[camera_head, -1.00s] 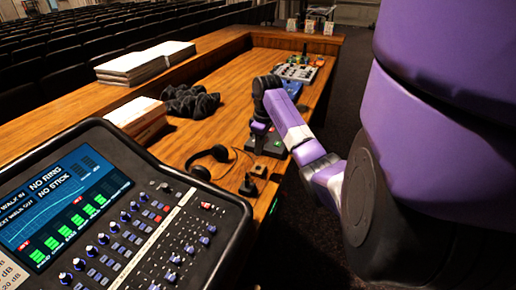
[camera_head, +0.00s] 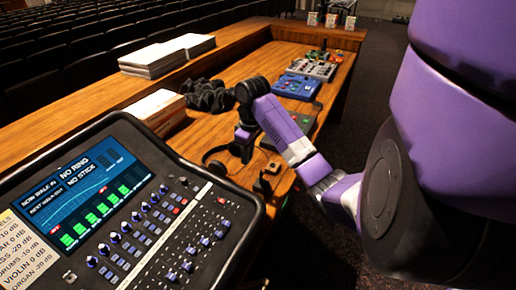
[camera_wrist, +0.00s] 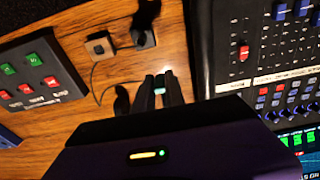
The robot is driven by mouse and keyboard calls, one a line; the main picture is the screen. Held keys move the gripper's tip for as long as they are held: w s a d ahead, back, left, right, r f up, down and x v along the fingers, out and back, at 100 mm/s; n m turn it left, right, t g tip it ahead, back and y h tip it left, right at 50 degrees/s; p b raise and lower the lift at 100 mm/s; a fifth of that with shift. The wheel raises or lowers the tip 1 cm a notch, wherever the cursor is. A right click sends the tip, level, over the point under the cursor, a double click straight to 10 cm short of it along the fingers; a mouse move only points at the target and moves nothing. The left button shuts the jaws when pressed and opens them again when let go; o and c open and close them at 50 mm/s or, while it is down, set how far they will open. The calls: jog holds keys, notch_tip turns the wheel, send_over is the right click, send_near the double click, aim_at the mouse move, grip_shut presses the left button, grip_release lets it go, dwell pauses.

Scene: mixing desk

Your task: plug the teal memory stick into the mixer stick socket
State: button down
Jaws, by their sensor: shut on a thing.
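My gripper (camera_wrist: 159,92) is shut on the teal memory stick (camera_wrist: 159,83), whose small end shows between the fingertips in the wrist view. In the head view my gripper (camera_head: 241,148) is over the desk, just beyond the mixer's right edge; the stick cannot be made out there. The mixer (camera_head: 235,190) stands at the lower left, its screen (camera_head: 88,190) reading "NO RING" and "NO STICK". In the wrist view the mixer (camera_wrist: 222,45) is to the right of the fingers, apart from them. I cannot make out the stick socket in either view.
Headphones (camera_head: 216,166) lie partly hidden behind my gripper. A small block (camera_wrist: 98,47) and a black object (camera_wrist: 145,22) stand nearby on the desk. A button box (camera_wrist: 35,75) is at left in the wrist view. Paper stacks (camera_head: 165,55) and dark cloth (camera_head: 208,97) lie farther back.

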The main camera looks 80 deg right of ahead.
jog(key=w+a+r+b, duration=0.1)
jog(key=w+a+r, duration=0.2)
jog(key=w+a, duration=1.05)
jog(key=w+a+r+b, duration=0.25)
jog(key=w+a, duration=0.75)
jog(key=a, duration=0.7)
jog(key=w+a+r+b, duration=0.1)
jog(key=w+a+r, duration=0.3)
jog(key=w+a, duration=0.9)
jog(key=f, duration=0.2)
jog(key=a+f+b, duration=0.1)
jog(key=f, duration=0.2)
jog(key=s+a+f, duration=0.1)
jog(key=f, duration=0.1)
jog(key=shift+s+f, duration=0.1)
jog(key=shift+f, duration=0.2)
jog(key=shift+f+b, duration=0.3)
jog(key=shift+f, duration=0.4)
jog(key=shift+f, duration=0.9)
jog(key=shift+r+p, duration=0.1)
jog(key=shift+p, duration=1.2)
